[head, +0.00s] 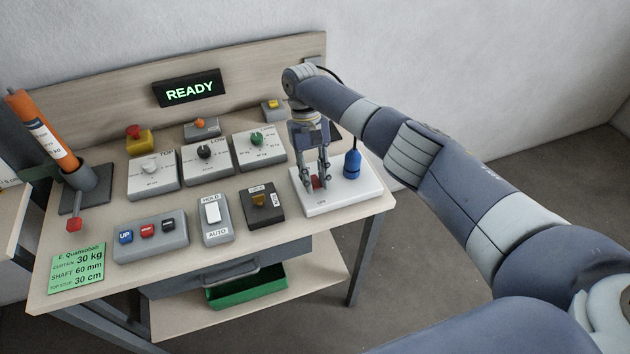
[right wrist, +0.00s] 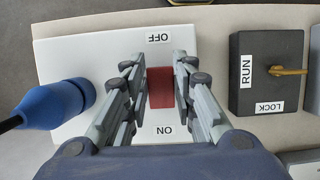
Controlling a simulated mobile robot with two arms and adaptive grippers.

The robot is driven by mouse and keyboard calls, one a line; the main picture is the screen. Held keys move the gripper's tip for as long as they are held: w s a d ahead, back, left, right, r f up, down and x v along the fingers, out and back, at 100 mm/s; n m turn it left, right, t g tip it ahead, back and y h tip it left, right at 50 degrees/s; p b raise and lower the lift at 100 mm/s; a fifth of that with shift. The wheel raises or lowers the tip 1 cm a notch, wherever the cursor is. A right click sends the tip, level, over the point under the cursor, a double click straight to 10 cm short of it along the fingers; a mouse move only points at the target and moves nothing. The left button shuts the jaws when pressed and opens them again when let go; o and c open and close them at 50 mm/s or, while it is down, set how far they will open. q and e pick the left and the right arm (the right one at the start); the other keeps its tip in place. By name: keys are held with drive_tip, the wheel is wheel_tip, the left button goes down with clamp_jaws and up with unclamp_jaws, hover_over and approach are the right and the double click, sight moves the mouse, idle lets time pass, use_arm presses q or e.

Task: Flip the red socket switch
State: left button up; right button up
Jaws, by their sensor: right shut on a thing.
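The red socket switch (head: 317,183) is on a white socket plate (head: 345,194) at the right of the bench. In the right wrist view the red switch (right wrist: 161,87) lies between the labels OFF and ON on the white plate (right wrist: 75,148). My right gripper (head: 319,183) points down at the switch, with its two fingers on either side of it. In the right wrist view the fingers (right wrist: 161,92) are closed in on the red switch's sides. Which way the switch is tilted I cannot tell. My left gripper is not in view.
A blue plug (head: 352,164) stands on the plate beside the switch. A dark RUN/LOCK key box (head: 262,205), a HOLD/AUTO switch (head: 213,212) and a box with UP and other buttons (head: 150,236) stand to the left. Knob boxes (head: 258,148) are behind. A sign (head: 190,90) reads READY.

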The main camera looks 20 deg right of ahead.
sight(312, 176)
drive_tip(key=shift+w+r, duration=0.15)
drive_tip(key=o, duration=1.1)
drive_tip(key=shift+c, duration=0.2)
drive_tip(key=v, duration=0.7)
drive_tip(key=shift+w+r, duration=0.1)
drive_tip(key=shift+w, duration=0.05)
